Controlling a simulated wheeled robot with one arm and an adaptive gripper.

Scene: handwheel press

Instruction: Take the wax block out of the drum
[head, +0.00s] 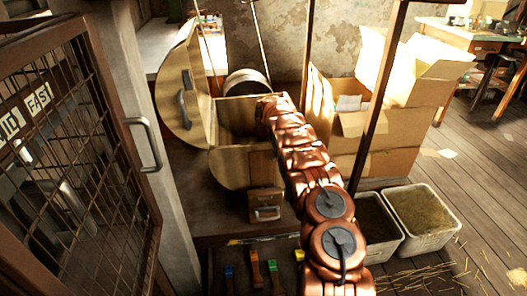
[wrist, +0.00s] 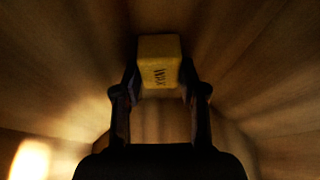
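The wax block (wrist: 159,66) is a small yellow block with dark "WAX" lettering, seen in the wrist view inside a wood-walled space. My gripper (wrist: 159,78) has one finger against each side of it, with no gap that I can see, so it looks shut on the block. Whether the block is lifted off the wood is unclear. In the head view the drum (head: 232,113) is a pale wooden body with an open front and a round disc at its left. My arm reaches into it, hiding the block and my gripper there.
A mesh cabinet door (head: 85,150) stands close on the left. Cardboard boxes (head: 400,110) are stacked right of my arm behind a dark post. Two bins (head: 422,215) stand on the floor at the right. Several colour-tipped tools (head: 255,268) lie in front below the drum.

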